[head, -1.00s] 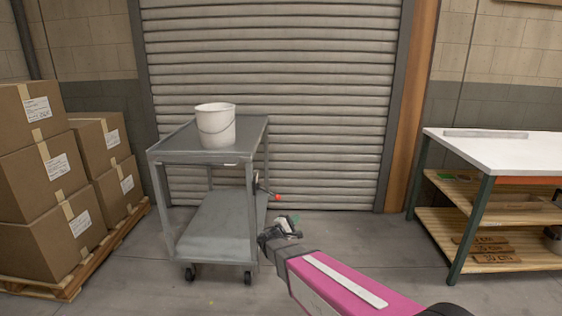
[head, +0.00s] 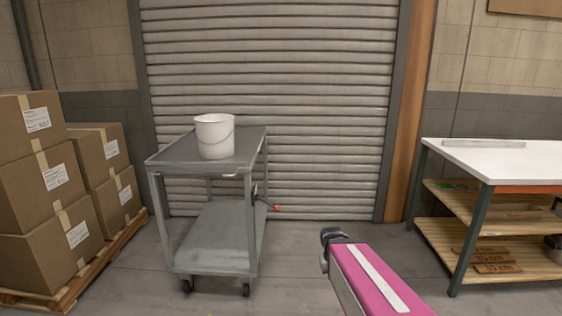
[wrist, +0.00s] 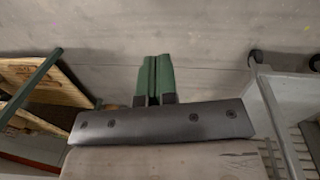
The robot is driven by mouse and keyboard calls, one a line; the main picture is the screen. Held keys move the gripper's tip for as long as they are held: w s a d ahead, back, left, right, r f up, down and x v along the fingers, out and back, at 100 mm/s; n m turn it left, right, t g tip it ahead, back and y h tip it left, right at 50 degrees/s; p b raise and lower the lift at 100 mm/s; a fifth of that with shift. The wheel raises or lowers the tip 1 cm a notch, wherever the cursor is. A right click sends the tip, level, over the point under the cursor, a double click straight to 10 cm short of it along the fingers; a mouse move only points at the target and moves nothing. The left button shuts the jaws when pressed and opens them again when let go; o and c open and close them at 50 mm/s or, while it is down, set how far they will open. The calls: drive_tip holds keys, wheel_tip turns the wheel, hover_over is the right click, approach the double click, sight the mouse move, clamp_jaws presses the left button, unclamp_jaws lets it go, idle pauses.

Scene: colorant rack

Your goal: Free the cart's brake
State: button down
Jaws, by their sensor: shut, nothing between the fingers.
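The grey two-shelf cart (head: 212,167) stands upright on casters, left of centre in the head view. A short lever with a red knob (head: 277,208), seemingly the brake handle, sticks out from its right side and slopes slightly down to the right. My gripper (wrist: 154,80) shows in the wrist view with its green fingers together and nothing between them. In the head view my arm's end is low and right of the cart, apart from the lever, and the fingers are hidden there. The cart's legs and a caster show at the right of the wrist view.
A white bucket (head: 214,137) stands on the cart's top. Stacked cartons (head: 40,185) on a pallet are at the left. A white-topped workbench (head: 510,160) is at the right. A closed roller shutter (head: 320,110) is behind. The floor between cart and bench is clear.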

drive_tip(key=shift+s+a+r+m+y, duration=0.25)
drive_tip(key=shift+s+r+m+y, duration=0.05)
drive_tip(key=shift+s+y, duration=0.2)
drive_tip(key=c, duration=1.5)
unclamp_jaws()
drive_tip(key=shift+a+r, duration=0.1)
drive_tip(key=shift+a, duration=0.05)
drive_tip(key=o, duration=0.5)
drive_tip(key=shift+w+a+m+y, duration=0.2)
drive_tip(key=shift+w+m+y, duration=0.1)
drive_tip(key=shift+y, duration=0.2)
drive_tip(key=shift+o, duration=1.1)
drive_tip(key=w+a+f+m+y, duration=0.1)
drive_tip(key=w+a+m+y, duration=0.3)
drive_tip(key=w, duration=0.5)
drive_tip(key=shift+a+f, duration=0.35)
drive_tip(key=shift+a, duration=0.45)
drive_tip(key=m+t+y, duration=0.2)
drive_tip(key=m+y, duration=1)
drive_tip(key=y, duration=0.2)
approach(278, 208)
drive_tip(key=w+a, duration=0.1)
drive_tip(key=a, duration=0.1)
drive_tip(key=shift+h, duration=0.3)
drive_tip(key=a, duration=0.3)
drive_tip(key=w+a, duration=0.1)
drive_tip(key=a, duration=0.6)
drive_tip(key=shift+w+a+f, duration=0.2)
drive_tip(key=shift+w+f, duration=0.05)
drive_tip(key=shift+w, duration=0.05)
